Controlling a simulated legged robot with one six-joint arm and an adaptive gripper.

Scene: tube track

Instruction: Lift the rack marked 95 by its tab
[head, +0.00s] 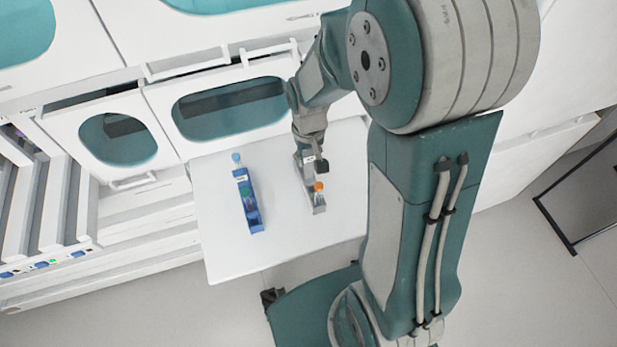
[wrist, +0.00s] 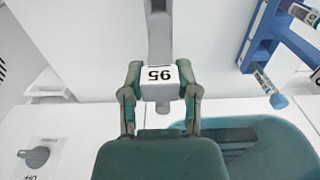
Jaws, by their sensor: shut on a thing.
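The grey rack (head: 318,202) stands on the white pull-out shelf, with an orange-capped tube (head: 319,187) toward its near end. Its white tab marked 95 (wrist: 159,75) shows upside down in the wrist view, between my fingers. My gripper (wrist: 160,95) is shut on that tab, one finger on each side. In the head view my gripper (head: 310,160) is over the far end of the rack and hides part of it. I cannot tell whether the rack's base touches the shelf.
A blue rack (head: 250,205) with a blue-capped tube stands left of the grey rack, apart from it; it also shows in the wrist view (wrist: 262,45). The white shelf (head: 225,255) has bare room around both racks. White cabinets with a handle (head: 130,182) stand behind.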

